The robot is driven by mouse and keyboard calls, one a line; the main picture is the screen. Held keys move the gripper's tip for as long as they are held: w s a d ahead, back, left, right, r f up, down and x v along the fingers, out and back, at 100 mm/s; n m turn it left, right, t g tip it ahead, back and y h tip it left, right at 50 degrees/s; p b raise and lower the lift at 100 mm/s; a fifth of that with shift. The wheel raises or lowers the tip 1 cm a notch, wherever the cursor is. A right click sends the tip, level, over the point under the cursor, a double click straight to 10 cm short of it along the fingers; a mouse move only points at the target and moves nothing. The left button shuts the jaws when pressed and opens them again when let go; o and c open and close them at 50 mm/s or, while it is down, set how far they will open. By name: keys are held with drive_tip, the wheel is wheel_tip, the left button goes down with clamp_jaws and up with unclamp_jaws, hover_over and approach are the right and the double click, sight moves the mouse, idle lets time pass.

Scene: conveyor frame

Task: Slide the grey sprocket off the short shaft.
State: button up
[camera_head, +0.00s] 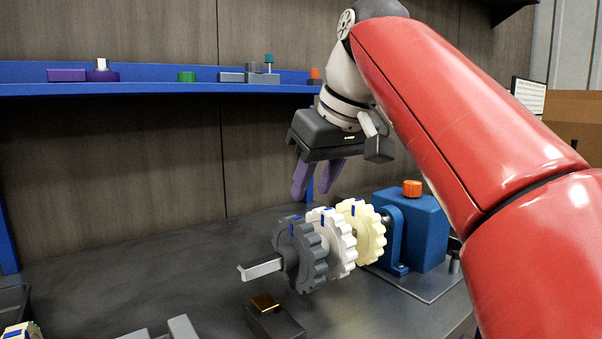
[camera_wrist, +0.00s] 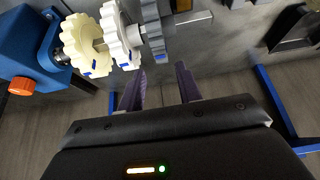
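The grey sprocket (camera_head: 299,254) sits on the short shaft (camera_head: 260,268), the outermost of three sprockets, with the shaft's bare end sticking out to the left. A white sprocket (camera_head: 334,243) and a cream sprocket (camera_head: 363,232) are behind it, toward the blue housing (camera_head: 424,232). In the wrist view the grey sprocket (camera_wrist: 152,25) is at the top, partly cut off by the frame edge. My gripper (camera_head: 318,195) is above and behind the sprockets, apart from them. Its purple fingers (camera_wrist: 160,85) are spread, with nothing between them.
Grey blocks (camera_head: 183,327) lie at the front edge. A blue shelf (camera_head: 150,88) with small parts runs along the back wall. The table left of the shaft is mostly clear.

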sight(298, 219)
drive_tip(key=b+x, duration=0.4)
drive_tip(key=x, duration=0.4)
drive_tip(key=shift+f, duration=0.25)
drive_tip(key=shift+s+r+p, duration=0.1)
drive_tip(key=shift+r+p, duration=0.25)
drive_tip(key=shift+c, duration=1.2)
clamp_jaws()
drive_tip(key=shift+s, duration=0.1)
drive_tip(key=s+a+p, duration=0.1)
drive_tip(key=s+a, duration=0.6)
drive_tip(key=a, duration=0.3)
drive_tip(key=shift+a, duration=0.25)
wheel_tip(298, 219, up, 7)
drive_tip(key=p, duration=0.2)
idle(0.4)
